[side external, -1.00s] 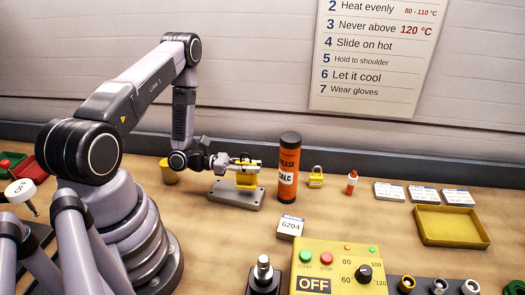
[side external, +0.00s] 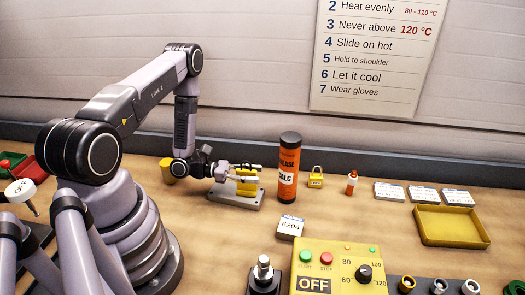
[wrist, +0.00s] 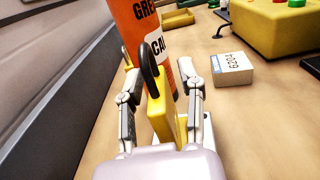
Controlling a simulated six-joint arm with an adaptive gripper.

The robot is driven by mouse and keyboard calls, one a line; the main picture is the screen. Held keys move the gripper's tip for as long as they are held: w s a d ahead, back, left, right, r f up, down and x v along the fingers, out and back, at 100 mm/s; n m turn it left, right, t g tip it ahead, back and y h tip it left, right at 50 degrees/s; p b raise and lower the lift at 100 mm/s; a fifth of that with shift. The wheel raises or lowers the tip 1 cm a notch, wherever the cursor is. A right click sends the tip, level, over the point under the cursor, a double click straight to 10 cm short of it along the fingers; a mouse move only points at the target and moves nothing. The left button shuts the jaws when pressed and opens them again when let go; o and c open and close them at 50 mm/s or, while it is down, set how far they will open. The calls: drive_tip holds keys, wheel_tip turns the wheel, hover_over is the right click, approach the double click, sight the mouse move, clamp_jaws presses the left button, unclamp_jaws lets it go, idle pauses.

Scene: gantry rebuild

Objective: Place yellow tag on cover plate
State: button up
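The yellow tag (side external: 246,187) stands upright on the grey cover plate (side external: 222,195) in the side view. In the wrist view the tag (wrist: 163,104) shows its black loop at the top. My gripper (side external: 254,173) is open around the tag, with one finger on each side. In the wrist view my gripper's fingers (wrist: 172,78) are spread, with a clear gap between the left finger and the tag.
An orange grease tube (side external: 288,170) stands close to the right of the plate. A yellow padlock (side external: 316,178) and a small bottle (side external: 351,183) are farther right. A 6204 box (side external: 289,227) and a yellow control box (side external: 340,262) are in front. A yellow tray (side external: 450,226) lies at right.

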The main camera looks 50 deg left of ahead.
drive_tip(key=shift+r, duration=0.1)
drive_tip(key=shift+s+a, duration=0.1)
drive_tip(key=shift+a, duration=0.05)
drive_tip(key=v, duration=0.5)
drive_tip(key=s+d+r+m+g+y, duration=0.1)
drive_tip(key=s+d+r+m+g, duration=0.2)
drive_tip(key=r+m+g, duration=0.4)
drive_tip(key=s+d+r+m+g, duration=0.25)
drive_tip(key=d+r+m, duration=0.2)
drive_tip(key=r, duration=0.35)
drive_tip(key=s+d+r+m+g+y, duration=0.1)
drive_tip(key=s+d+r+m+g, duration=0.15)
drive_tip(key=r+m+g, duration=0.45)
drive_tip(key=s+a+r+m+t+y, duration=0.2)
drive_tip(key=s+r+m+t+y, duration=0.5)
drive_tip(key=r+m+t+y, duration=0.1)
wheel_tip(320, 180, up, 4)
drive_tip(key=t+y, duration=0.1)
drive_tip(key=y, duration=0.1)
drive_tip(key=shift+a+f+y, duration=0.2)
drive_tip(key=shift+a+y, duration=0.2)
